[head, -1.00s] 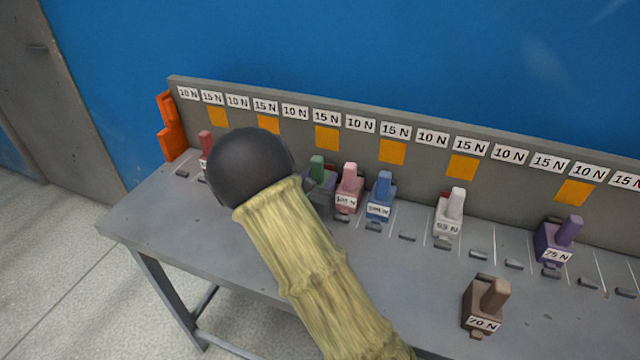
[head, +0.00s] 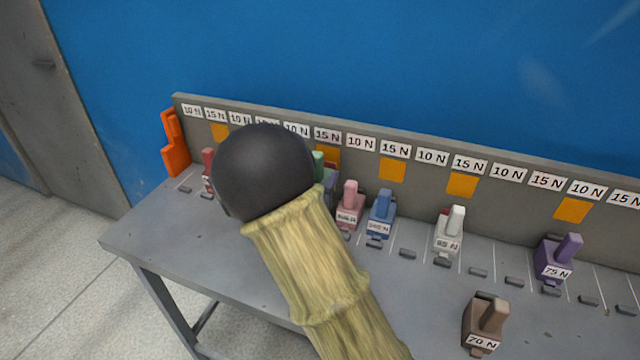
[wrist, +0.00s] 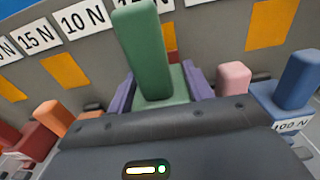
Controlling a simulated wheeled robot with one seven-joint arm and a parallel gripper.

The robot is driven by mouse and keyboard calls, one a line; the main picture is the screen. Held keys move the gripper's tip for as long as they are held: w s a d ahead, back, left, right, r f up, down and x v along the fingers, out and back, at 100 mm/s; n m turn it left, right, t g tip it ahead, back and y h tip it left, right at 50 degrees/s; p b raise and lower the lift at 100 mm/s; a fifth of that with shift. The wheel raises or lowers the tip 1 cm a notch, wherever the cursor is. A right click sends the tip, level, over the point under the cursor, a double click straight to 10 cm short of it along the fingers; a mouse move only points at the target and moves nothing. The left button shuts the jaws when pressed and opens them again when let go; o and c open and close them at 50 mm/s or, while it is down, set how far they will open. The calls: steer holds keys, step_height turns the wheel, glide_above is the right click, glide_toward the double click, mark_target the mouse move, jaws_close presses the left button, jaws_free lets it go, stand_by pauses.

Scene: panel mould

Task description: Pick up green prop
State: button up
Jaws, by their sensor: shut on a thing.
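The green prop (wrist: 145,50) stands upright in the middle of the wrist view, between the two purple-grey fingers of my gripper (wrist: 160,92). My gripper is shut on it. In the head view only a sliver of the green prop (head: 318,160) shows past my dark round wrist, with part of a purple-grey finger beside it. The prop's lower part is hidden in both views, so its gap above the bench cannot be read exactly.
A pink prop (head: 349,205) and a blue prop (head: 380,215) stand close to the right. White (head: 450,232), purple (head: 558,260) and brown (head: 485,325) props are farther right. A red prop (head: 208,165) is left. The labelled back panel (head: 430,170) rises behind the grey bench (head: 200,245).

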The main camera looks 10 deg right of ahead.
steer(key=v, duration=1.8)
steer(key=shift+a, duration=0.2)
steer(key=shift+s+f, duration=0.1)
